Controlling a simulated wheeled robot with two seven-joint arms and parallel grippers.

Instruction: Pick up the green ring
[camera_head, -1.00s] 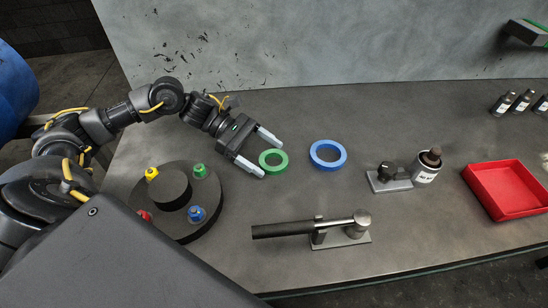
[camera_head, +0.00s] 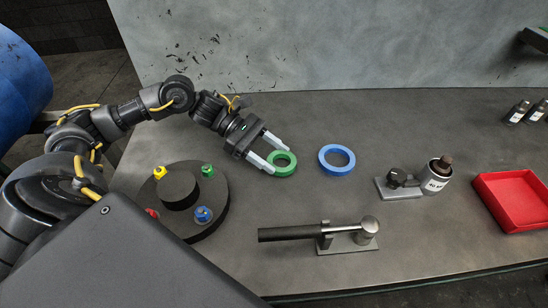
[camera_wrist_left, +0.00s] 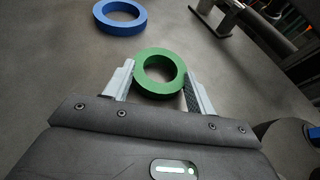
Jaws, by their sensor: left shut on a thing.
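The green ring (camera_head: 283,164) lies on the grey table, in front of the left arm. My left gripper (camera_head: 279,158) is shut on it, one finger on each side of its outer edge. In the left wrist view the green ring (camera_wrist_left: 160,91) sits between the two pale fingers of the gripper (camera_wrist_left: 160,88). The ring looks flat and level with the table; whether it touches the surface I cannot tell. My right gripper is not in view.
A blue ring (camera_head: 337,148) lies just right of the green one. A black round base (camera_head: 216,209) with coloured pegs stands to the left. A black-handled metal tool (camera_head: 347,242) lies in front. A clamp with a bottle (camera_head: 434,183) and a red tray (camera_head: 511,178) are at right.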

